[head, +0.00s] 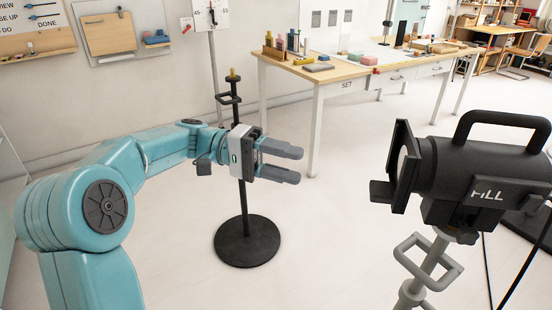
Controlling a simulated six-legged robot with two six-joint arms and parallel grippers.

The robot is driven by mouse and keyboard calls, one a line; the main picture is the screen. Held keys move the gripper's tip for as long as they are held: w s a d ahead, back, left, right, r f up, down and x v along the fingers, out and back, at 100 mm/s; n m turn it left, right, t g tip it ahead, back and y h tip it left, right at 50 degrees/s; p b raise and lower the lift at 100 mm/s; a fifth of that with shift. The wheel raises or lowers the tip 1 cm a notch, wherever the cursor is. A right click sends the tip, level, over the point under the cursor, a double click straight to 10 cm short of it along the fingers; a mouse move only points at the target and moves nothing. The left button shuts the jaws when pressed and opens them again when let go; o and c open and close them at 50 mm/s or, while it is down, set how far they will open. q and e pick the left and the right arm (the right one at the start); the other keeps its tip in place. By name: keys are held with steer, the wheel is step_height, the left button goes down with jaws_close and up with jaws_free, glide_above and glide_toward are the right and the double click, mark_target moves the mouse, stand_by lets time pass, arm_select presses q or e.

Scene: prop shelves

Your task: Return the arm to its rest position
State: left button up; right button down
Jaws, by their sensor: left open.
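My left arm comes in from the left. Its gripper (282,162) is open and empty, with its two grey fingers apart and pointing right. It is in the air in front of a black stand (247,222) with a round base, and hides part of the stand's pole. I cannot tell whether the gripper touches the pole. My right gripper is not in view.
A black studio lamp (470,172) on a grey stand is close at the right. A long white table (341,74) with blocks and small props stands at the back. Wall boards (106,36) hang at the upper left. The floor between stand and lamp is clear.

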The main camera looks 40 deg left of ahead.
arm_select(q)
steer(key=shift+v, duration=1.05)
steer(key=d+f+n+g+y+p, duration=0.25)
steer(key=d+f+y, duration=0.2)
steer(key=f, duration=0.95)
steer(key=d+f+n+g+y+p, duration=0.1)
steer(key=d+f+n+y+p, duration=0.3)
steer(key=f, duration=1)
steer(key=s+d+f+m+y+p, duration=0.2)
steer(key=s+d+f+m, duration=0.2)
steer(key=s+d+f, duration=0.1)
steer(key=s+d+f+m+y+p, duration=0.2)
steer(key=s+d+f, duration=0.3)
steer(key=s, duration=0.5)
step_height(320, 180, down, 2)
steer(key=shift+f+m+g+p, duration=0.1)
steer(key=shift+m+g+p, duration=0.35)
steer(key=shift+m, duration=0.4)
steer(key=shift+s+y, duration=0.1)
steer(key=shift+y, duration=0.15)
